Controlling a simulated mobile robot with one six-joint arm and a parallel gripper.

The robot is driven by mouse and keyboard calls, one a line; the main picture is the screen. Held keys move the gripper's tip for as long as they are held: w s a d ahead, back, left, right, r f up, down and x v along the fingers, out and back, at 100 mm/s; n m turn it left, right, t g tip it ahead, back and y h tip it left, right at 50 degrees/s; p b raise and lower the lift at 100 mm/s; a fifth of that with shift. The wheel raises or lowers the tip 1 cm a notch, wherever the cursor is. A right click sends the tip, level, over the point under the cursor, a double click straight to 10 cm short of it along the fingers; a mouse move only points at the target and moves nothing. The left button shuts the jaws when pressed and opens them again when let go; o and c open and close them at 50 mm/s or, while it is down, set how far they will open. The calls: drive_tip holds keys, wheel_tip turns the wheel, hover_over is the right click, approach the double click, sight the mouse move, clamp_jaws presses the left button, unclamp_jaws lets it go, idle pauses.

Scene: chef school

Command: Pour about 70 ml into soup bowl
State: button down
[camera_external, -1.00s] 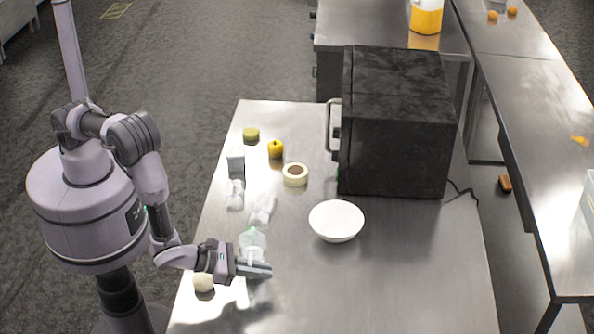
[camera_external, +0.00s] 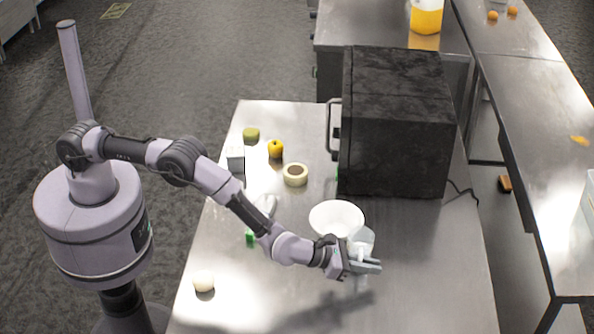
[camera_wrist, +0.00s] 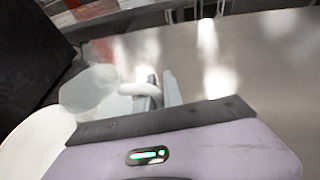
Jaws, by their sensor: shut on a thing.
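A white soup bowl (camera_external: 336,216) stands on the steel table in front of the black oven; part of it also shows at the lower left of the wrist view (camera_wrist: 30,145). My gripper (camera_external: 366,267) is shut on a clear, translucent cup or jug (camera_external: 361,241), just to the lower right of the bowl. In the wrist view the clear vessel (camera_wrist: 88,90) shows beside the bowl's rim, with a pale handle-like part at the fingers (camera_wrist: 160,92). I cannot tell how much liquid is in it, and no stream shows.
A black oven (camera_external: 395,125) stands behind the bowl. A tape-like ring (camera_external: 295,175), a yellow fruit (camera_external: 276,149), a green item (camera_external: 251,134), a white box (camera_external: 236,158) and a pale round item (camera_external: 204,281) lie to the left. The table's right front (camera_external: 440,280) is clear.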

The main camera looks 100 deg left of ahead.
drive_tip(key=shift+a+r, duration=0.1)
drive_tip(key=shift+r, duration=0.05)
drive_tip(key=shift+s+a+r+n+t+h, duration=0.3)
drive_tip(key=shift+a+r+n+t+h, duration=0.1)
drive_tip(key=shift+r+n, duration=0.25)
drive_tip(key=r+p, duration=0.1)
drive_tip(key=r, duration=0.1)
drive_tip(key=s+a+r+n+t+p, duration=0.1)
drive_tip(key=r, duration=0.1)
drive_tip(key=a+r+n+h+p, duration=0.1)
drive_tip(key=r, duration=0.2)
drive_tip(key=shift+s+a+t, duration=0.25)
drive_tip(key=shift+t, duration=0.05)
drive_tip(key=shift+s+a+r+n+t+h+b, duration=0.15)
drive_tip(key=shift+s+a+r+n+t+b, duration=0.2)
drive_tip(key=shift+a+n+b, duration=0.3)
drive_tip(key=shift+s+a+r+n+t+h+b, duration=0.1)
drive_tip(key=shift+s+a+r+n+t+b, duration=0.3)
drive_tip(key=shift+n+b, duration=0.35)
drive_tip(key=shift+s+a+r+n+t+h+b, duration=0.2)
drive_tip(key=shift+a+n+t+b, duration=0.25)
drive_tip(key=shift+a+n+b, duration=0.25)
drive_tip(key=shift+n, duration=0.35)
drive_tip(key=shift+s+a+f+n+t+b, duration=0.1)
drive_tip(key=shift+s+a+n+t+b, duration=0.35)
drive_tip(key=shift+b, duration=1)
drive_tip(key=shift+w+a+r+n+t+y, duration=0.1)
drive_tip(key=shift+r+n+t+y, duration=0.15)
drive_tip(key=shift+n, duration=0.1)
